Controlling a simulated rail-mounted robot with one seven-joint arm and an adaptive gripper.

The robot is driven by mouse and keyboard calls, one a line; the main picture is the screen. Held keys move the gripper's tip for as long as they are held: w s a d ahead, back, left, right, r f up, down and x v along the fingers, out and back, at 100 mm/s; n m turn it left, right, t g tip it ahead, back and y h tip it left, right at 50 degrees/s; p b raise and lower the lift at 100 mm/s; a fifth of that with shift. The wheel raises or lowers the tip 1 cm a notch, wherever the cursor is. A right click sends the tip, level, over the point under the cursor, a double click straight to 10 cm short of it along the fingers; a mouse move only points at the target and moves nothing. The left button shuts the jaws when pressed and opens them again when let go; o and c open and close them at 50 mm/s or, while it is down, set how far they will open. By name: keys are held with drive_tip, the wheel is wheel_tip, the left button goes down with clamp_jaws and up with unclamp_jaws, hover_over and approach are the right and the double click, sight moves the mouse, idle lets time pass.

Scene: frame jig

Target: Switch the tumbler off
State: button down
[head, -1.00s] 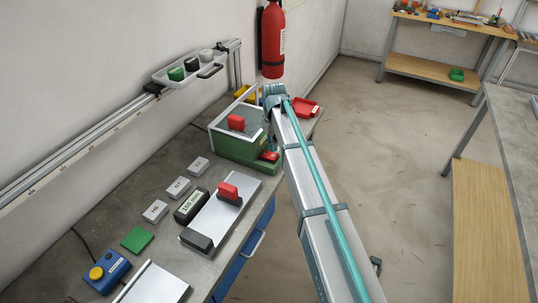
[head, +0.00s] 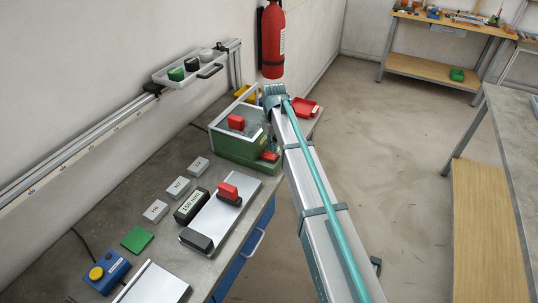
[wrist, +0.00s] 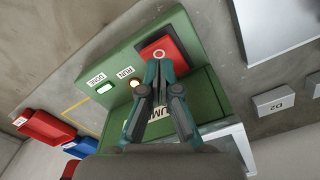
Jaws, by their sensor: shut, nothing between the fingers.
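The tumbler is a green box (head: 232,151) with a grey open-looking top, on the far end of the bench. Its green panel (wrist: 115,56) fills the middle of the wrist view. A red rocker switch (wrist: 182,48) with a white ring mark sits on the panel; it also shows in the head view (head: 269,156). A round lamp (wrist: 135,84) by the RUN label looks bright. A pale window (wrist: 104,88) lies by the DONE label. My gripper (wrist: 160,55) is shut and empty, its tips over the switch; I cannot tell whether they touch it. My arm hides part of the tumbler in the head view.
A red block (head: 236,122) shows at the tumbler's top. Nearer lie grey labelled blocks, a metal plate (head: 219,218) with red and black pieces, and a blue button box (head: 107,272). A red tray (head: 304,107) lies beyond my arm.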

sight(273, 155)
drive_tip(key=shift+f+b, duration=0.55)
drive_tip(key=shift+f, duration=1)
idle(0.8)
drive_tip(key=shift+r, duration=0.1)
drive_tip(key=shift+r+p, duration=2.05)
drive_tip(key=shift+r, duration=1.4)
drive_tip(key=s+d+f+m, duration=0.4)
drive_tip(key=s+d+f, duration=0.65)
drive_tip(key=s, duration=0.45)
drive_tip(key=s+d+f+m, duration=0.3)
drive_tip(key=s+d+f, duration=0.7)
drive_tip(key=s+f, duration=0.3)
drive_tip(key=s+f+g+b, duration=0.2)
drive_tip(key=s+f+g, duration=0.1)
drive_tip(key=s+f, duration=0.7)
drive_tip(key=s+f+g+b, duration=0.1)
drive_tip(key=s+f+g, duration=0.2)
drive_tip(key=s+f, duration=0.8)
drive_tip(key=s, duration=0.8)
drive_tip(key=shift+a+g+b, duration=0.25)
drive_tip(key=shift+g+b, duration=0.1)
drive_tip(key=shift+g, duration=0.05)
